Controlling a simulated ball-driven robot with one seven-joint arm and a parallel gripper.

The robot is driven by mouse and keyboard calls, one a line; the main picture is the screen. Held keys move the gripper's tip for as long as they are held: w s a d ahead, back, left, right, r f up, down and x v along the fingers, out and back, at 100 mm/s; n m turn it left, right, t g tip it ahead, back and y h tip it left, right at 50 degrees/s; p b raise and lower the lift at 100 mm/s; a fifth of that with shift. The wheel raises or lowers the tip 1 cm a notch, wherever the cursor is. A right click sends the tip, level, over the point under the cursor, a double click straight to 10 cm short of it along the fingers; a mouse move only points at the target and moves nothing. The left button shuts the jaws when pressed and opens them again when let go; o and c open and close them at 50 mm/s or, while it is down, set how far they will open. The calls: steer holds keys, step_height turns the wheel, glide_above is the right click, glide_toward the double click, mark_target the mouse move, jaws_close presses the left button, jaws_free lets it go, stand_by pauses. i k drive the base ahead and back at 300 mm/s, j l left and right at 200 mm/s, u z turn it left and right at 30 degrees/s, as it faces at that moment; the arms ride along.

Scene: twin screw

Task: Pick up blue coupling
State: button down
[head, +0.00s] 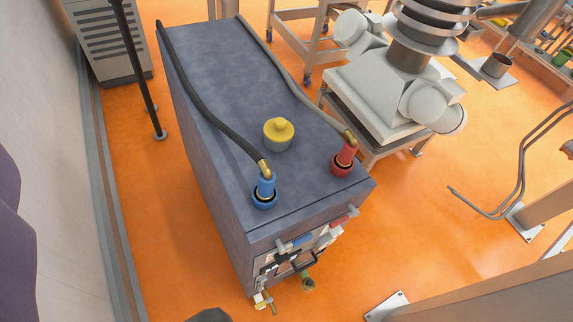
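The blue coupling (265,187) stands upright near the front left corner of the blue-grey cabinet's top (215,75). Its lower end is in or on a darker blue round socket (263,203); I cannot tell how deep it sits. A brass elbow (264,167) at its top joins a dark hose (205,112) that runs back to the cabinet's far left edge. My gripper's fingers are not visible. A dark rounded shape (210,315) at the bottom edge is cut off, and I cannot tell what it is.
A red coupling (346,153) with a grey hose (283,72) stands right of the blue one. A yellow-topped knob (278,131) sits behind, between them. Valves with blue and red handles (339,217) are on the cabinet's front. A grey machine (390,95) stands close right.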

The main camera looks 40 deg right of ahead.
mark_target(265, 192)
steer(key=k+j+z, duration=0.2)
steer(key=k+z, duration=0.15)
steer(key=k, duration=0.15)
steer(key=k+z, duration=0.35)
steer(key=k, duration=0.15)
steer(key=i+j+z, duration=0.25)
steer(key=i+j, duration=0.7)
steer(key=i, duration=0.15)
steer(key=i+j+z, duration=0.2)
steer(key=z, duration=0.3)
steer(key=i+j+z, duration=0.25)
steer(key=z, duration=0.25)
